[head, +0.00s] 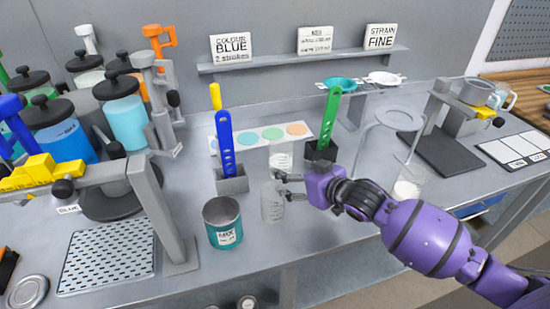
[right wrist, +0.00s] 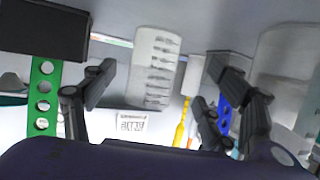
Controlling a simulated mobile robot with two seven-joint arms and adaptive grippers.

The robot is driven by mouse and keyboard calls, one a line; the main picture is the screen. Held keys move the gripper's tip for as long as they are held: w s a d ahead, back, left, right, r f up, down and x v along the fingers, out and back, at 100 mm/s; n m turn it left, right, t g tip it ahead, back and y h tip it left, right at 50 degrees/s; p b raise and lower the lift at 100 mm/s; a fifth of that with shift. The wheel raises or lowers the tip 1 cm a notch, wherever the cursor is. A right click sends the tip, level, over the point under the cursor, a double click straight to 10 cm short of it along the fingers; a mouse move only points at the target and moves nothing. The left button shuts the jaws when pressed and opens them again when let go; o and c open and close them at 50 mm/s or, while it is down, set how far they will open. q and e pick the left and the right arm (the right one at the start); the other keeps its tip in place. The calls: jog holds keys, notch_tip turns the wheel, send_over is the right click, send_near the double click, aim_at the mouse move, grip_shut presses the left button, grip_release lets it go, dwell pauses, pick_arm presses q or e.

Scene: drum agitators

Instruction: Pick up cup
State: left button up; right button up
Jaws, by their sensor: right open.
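A clear graduated cup (head: 272,202) stands on the bench, just beyond and below my right fingertips in the head view. Another clear graduated cup (head: 281,155) stands behind it. In the right wrist view, a graduated cup (right wrist: 155,65) shows between the fingers, farther out, and a clear vessel (right wrist: 285,60) shows at the right. My right gripper (head: 280,186) is open, pointing left; its fingers also show in the wrist view (right wrist: 158,98). A teal MIX cup (head: 223,225) stands at the front left of it. I cannot tell whether fingers touch any cup. My left gripper is out of view.
A blue paddle (head: 226,145) and a green paddle (head: 330,118) stand upright in holders close by the gripper. Lidded jars (head: 127,122) and dispensers crowd the left. A ring stand (head: 400,117) is at the right. The bench front right of the MIX cup is clear.

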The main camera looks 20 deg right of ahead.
aim_at(282, 163)
jog(key=shift+x, duration=0.85)
jog(key=x, duration=0.5)
jog(key=shift+w+d+r, duration=0.2)
jog(key=shift+w+r, duration=0.05)
jog(key=shift+w, duration=0.35)
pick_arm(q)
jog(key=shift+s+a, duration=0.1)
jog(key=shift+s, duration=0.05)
pick_arm(e)
jog(key=c, duration=1.3)
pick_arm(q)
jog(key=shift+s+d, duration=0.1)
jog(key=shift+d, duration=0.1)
pick_arm(e)
jog(key=shift+r, duration=0.1)
jog(key=shift+c, duration=0.7)
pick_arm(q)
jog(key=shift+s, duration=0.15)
pick_arm(e)
jog(key=shift+r, duration=0.1)
